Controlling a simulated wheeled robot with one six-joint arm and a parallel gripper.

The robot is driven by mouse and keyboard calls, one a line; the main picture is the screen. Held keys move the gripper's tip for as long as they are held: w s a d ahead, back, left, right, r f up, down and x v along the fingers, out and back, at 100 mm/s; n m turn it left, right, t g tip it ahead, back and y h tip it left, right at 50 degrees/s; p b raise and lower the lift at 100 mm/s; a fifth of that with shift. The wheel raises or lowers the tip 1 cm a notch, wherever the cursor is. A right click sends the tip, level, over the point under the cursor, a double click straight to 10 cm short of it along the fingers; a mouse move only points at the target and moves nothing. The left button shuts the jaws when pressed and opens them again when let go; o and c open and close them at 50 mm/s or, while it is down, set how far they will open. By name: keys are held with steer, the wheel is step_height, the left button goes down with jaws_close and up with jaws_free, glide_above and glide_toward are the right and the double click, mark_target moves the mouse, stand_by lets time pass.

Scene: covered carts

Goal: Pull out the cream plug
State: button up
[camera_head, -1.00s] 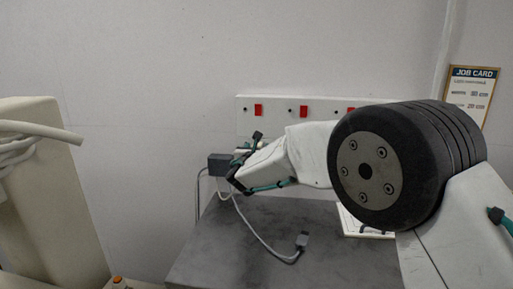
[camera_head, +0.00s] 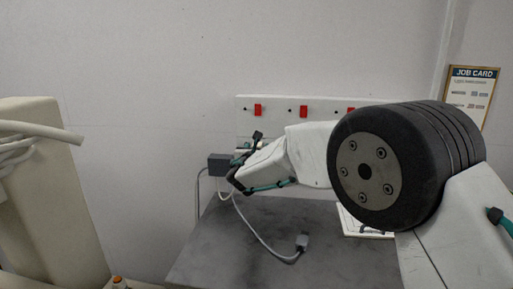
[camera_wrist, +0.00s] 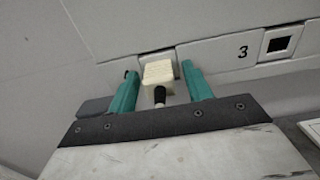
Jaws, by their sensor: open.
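The cream plug (camera_wrist: 158,73) shows in the wrist view as a pale block at the wall socket strip (camera_wrist: 225,52), with a dark cable end on its near side. My gripper (camera_wrist: 160,80) is open, with one teal finger on each side of the plug. A gap shows between the plug and each finger. In the head view my gripper (camera_head: 243,160) is at the left part of the socket strip (camera_head: 278,118), and my arm hides most of the plug there.
A dark grey adapter (camera_head: 219,164) sits left of my gripper. A loose grey connector (camera_head: 302,241) on a cable lies on the grey cart top (camera_head: 225,250). Red switches (camera_head: 258,110) line the strip. A cream machine (camera_head: 45,200) stands at the left.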

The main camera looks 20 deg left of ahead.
jaws_close()
steer(key=shift+v, duration=3)
steer(key=shift+a, duration=0.1)
